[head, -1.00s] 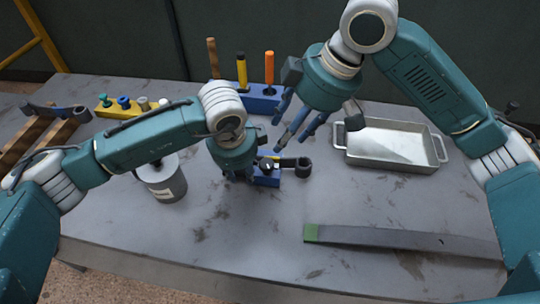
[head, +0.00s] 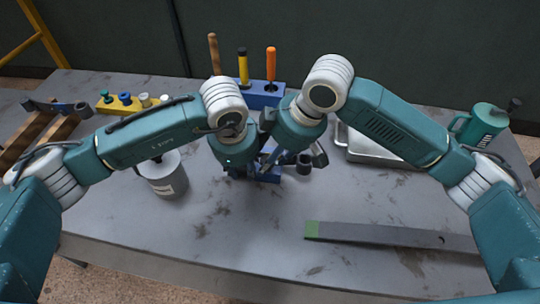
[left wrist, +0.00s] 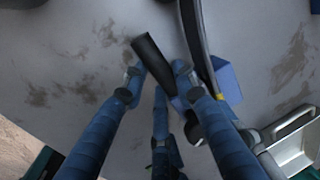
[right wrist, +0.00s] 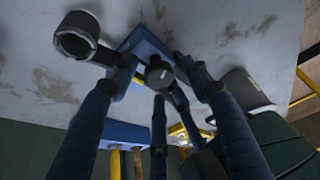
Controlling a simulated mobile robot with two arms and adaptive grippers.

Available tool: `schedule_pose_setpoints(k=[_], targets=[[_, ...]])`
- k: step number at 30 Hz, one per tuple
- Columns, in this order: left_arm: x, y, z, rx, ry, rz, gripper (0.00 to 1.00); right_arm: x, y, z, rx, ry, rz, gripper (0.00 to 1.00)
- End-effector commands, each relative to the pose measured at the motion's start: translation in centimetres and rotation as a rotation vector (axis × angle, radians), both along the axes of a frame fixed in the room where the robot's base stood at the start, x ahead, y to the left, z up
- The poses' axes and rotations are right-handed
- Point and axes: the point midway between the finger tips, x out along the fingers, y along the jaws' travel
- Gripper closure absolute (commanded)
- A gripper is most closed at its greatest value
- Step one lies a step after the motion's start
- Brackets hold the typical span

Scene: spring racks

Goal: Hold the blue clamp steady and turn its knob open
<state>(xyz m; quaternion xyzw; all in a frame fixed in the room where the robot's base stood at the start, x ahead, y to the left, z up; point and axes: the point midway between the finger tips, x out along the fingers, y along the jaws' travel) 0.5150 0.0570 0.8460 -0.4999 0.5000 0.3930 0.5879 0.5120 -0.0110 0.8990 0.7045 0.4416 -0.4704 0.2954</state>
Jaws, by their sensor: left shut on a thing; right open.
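The blue clamp (head: 268,177) lies on the table in the middle of the head view, partly hidden by my grippers; its dark ringed end (head: 303,163) sticks out to the right. It also shows in the left wrist view (left wrist: 228,80) and the right wrist view (right wrist: 148,46). My left gripper (left wrist: 155,72) is shut on the clamp, around a dark bar; the exact contact is hard to see. My right gripper (right wrist: 147,76) is open above the clamp. Its fingers are spread around the dark round knob (right wrist: 158,75); I cannot tell whether they touch it.
A blue rack (head: 262,97) with upright tools stands behind. A grey canister (head: 164,178) is at left. A flat bar (head: 390,235) lies in front. The two arms are close together.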

Motion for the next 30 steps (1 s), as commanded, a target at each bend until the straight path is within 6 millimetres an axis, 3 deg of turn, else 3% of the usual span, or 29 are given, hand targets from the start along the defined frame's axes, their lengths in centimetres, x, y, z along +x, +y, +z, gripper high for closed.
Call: schedule_pose_setpoints(k=[7, 14, 30], targets=[[0.09, -0.04, 0.07, -0.002, -0.003, 0.0, 1.0, 0.01, 0.04, -0.09, 0.0, 0.0, 0.0, 0.52], [0.09, -0.06, 0.08, -0.002, -0.003, 0.0, 1.0, 0.0, 0.05, -0.06, 0.0, 0.001, 0.0, 0.96], [0.05, -0.13, 0.08, -0.003, -0.002, -0.002, 1.0, 0.07, 0.21, 0.1, 0.005, -0.001, 0.058, 0.97]])
